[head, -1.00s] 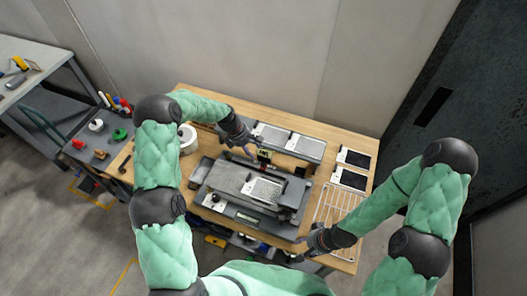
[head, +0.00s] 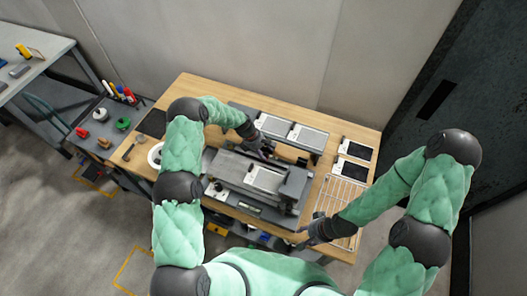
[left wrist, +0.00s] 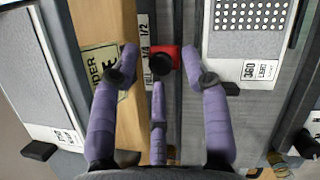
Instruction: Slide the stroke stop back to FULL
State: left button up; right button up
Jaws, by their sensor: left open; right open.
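The stroke stop is a small red block with a round black knob (left wrist: 163,62) in the left wrist view. It sits on a narrow dark rail beside a white scale strip (left wrist: 144,30) marked with fractions and FULL. The block is beside the strip's lower part, near the FULL lettering; its exact mark I cannot tell. My left gripper (left wrist: 165,82) is open, its purple fingers spread around the stop, with no clear contact. In the head view my left gripper (head: 266,152) is over the back of the grey machine (head: 230,165). My right gripper (head: 308,234) is at the table's front edge, apart from the machine.
Pale panels (head: 308,136) lie behind the machine. Two black-and-white cards (head: 355,150) and a wire rack (head: 340,197) are on the right of the wooden table (head: 200,92). A tool cart (head: 100,130) stands at left.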

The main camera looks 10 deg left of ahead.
aim_at(255, 156)
pick_arm(q)
grip_shut()
jog(key=shift+w+a+f+b, duration=0.1)
jog(key=shift+w+a+b, duration=0.1)
jog(key=shift+a+b, duration=0.55)
jog(key=shift+w+a+b, duration=0.2)
jog(key=shift+a+b, duration=0.1)
jog(key=shift+a, duration=1.15)
jog(key=shift+c, duration=2.2)
grip_release()
jog(key=o, duration=0.4)
jog(key=shift+o, duration=0.2)
jog(key=shift+a, duration=0.1)
